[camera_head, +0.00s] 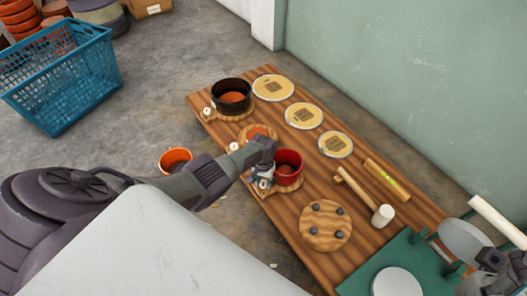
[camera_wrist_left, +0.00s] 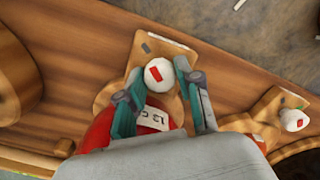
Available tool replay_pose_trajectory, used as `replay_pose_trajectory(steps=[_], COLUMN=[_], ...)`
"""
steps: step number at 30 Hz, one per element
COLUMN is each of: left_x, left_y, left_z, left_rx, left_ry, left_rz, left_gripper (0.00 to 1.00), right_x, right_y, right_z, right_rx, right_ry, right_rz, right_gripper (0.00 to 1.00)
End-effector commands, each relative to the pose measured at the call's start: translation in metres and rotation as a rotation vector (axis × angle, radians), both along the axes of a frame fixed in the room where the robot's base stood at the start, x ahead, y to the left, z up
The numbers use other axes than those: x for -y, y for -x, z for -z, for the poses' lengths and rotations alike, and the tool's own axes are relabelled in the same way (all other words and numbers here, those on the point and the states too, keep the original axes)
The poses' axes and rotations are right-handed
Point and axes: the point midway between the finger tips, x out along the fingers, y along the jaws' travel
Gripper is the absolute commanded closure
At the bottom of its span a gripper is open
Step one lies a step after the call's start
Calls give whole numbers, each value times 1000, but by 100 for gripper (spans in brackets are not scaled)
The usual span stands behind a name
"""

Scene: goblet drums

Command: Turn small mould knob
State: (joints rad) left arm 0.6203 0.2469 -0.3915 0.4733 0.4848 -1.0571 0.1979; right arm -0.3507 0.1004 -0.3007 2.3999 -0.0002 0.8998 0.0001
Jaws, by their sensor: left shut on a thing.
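The small red mould (camera_head: 289,166) stands on a wooden base near the front edge of the bench; its red wall (camera_wrist_left: 98,135) shows low in the left wrist view. Its white knob (camera_wrist_left: 158,74) with a red mark sits on the base, between the fingers of my left gripper (camera_wrist_left: 158,92). In the head view my left gripper (camera_head: 263,176) comes in from the left beside the red mould, shut on this knob. The gripper partly hides the mould and base. What seems to be my right gripper (camera_head: 497,265) is at the lower right edge, its fingers unclear.
A larger black mould (camera_head: 231,97) stands farther up the wooden bench (camera_head: 270,210). A second white knob (camera_wrist_left: 294,120) is at right in the wrist view. A mallet (camera_head: 382,215), a round pegged board (camera_head: 325,227) and a green stand (camera_head: 375,270) occupy the near end.

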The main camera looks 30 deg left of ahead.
Motion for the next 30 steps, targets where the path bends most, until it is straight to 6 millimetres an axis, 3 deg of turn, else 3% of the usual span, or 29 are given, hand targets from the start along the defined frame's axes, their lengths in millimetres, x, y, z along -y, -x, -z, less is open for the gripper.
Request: replay_pose_trajectory(steps=[9,10,12,23,30], left_x=[1,1,1,0,-1], left_y=[1,1,1,0,-1], left_z=[1,1,1,-2,-20], left_rx=[-2,-2,-2,0,3], left_ry=[1,1,1,0,1], left_rz=[0,0,0,1,2], left_gripper=[100,62,55,55,55], right_x=[0,0,0,1,0], right_y=[0,0,0,0,0], right_z=[0,0,0,-1,0], right_rx=[0,1,1,4,2], right_ry=[0,0,0,-2,0], right_rz=[0,0,0,2,1], right_gripper=[60,60,60,60,60])
